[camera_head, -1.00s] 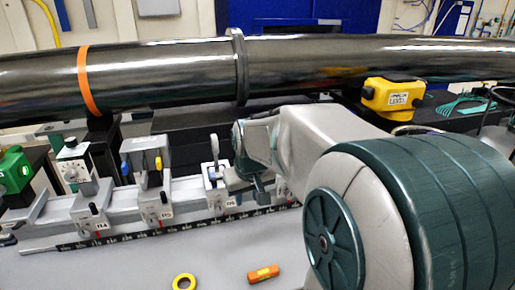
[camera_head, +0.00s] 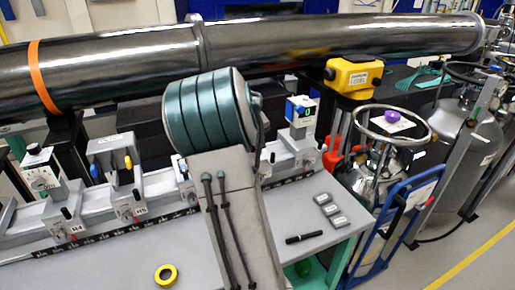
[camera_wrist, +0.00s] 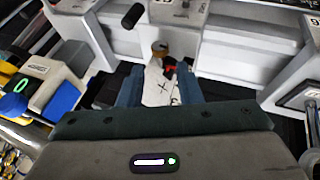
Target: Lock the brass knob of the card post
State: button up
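In the wrist view, a white card-like piece with a dark X (camera_wrist: 158,88) shows between the two blue fingers of my gripper (camera_wrist: 160,88). In the head view my arm hides the gripper and this post.
A grey rail carries several mounts, including a labelled one (camera_head: 125,190). The large steel pipe (camera_head: 120,75) runs behind. A yellow tape roll (camera_head: 166,275) and a black marker (camera_head: 304,238) lie on the table.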

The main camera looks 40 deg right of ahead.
jog(key=shift+p+x, duration=0.4)
jog(key=shift+x, duration=2.75)
grip_shut()
